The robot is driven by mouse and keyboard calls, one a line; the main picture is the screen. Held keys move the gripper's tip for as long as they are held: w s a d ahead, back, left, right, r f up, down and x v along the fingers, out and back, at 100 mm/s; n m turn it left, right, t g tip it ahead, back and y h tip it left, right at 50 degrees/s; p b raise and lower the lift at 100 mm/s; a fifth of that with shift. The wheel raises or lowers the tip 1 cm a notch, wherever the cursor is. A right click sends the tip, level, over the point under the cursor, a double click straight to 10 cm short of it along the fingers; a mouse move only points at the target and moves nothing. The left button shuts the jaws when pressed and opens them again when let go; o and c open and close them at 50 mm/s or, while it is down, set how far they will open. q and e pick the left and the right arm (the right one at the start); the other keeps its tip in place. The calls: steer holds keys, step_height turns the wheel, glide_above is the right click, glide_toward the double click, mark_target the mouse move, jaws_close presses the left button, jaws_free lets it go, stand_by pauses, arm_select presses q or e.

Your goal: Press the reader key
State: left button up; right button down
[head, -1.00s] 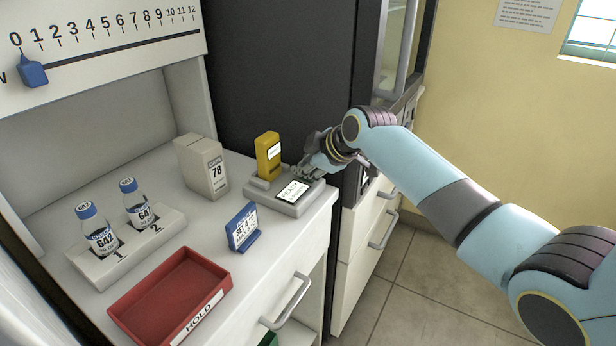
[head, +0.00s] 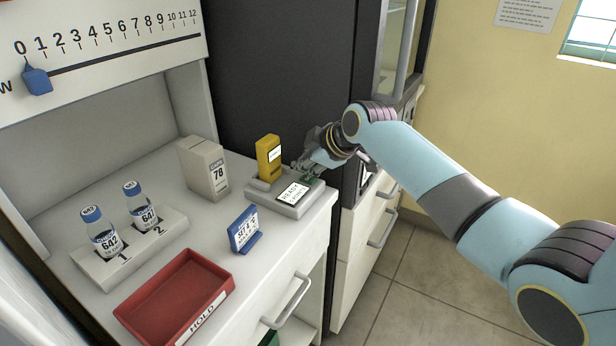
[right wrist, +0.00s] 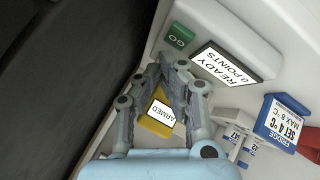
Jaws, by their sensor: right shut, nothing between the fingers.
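The reader (head: 258,196) is a pale grey unit on the counter near its right edge. Its white screen (head: 292,193) reads READY, and in the right wrist view the screen (right wrist: 226,63) reads READY, 0 POINTS. A green key marked GO (right wrist: 180,38) is beside the screen; it also shows in the head view (head: 312,178), partly behind the fingers. My right gripper (head: 301,168) is shut and empty, its tips just above the reader near the key. In the right wrist view the tips (right wrist: 172,68) appear a little short of the key; contact cannot be told. My left gripper is not in view.
A yellow device (head: 268,158) marked ARMED (right wrist: 158,110) stands upright close to the fingers. A blue sign (head: 244,230), a grey box (head: 204,168), a rack with two bottles (head: 100,268) and a red HOLD tray (head: 226,291) are left of the reader.

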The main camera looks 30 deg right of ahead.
mark_target(306, 180)
step_height(306, 180, up, 5)
steer(key=p, duration=0.4)
steer(key=shift+f, duration=0.1)
stand_by(0.5)
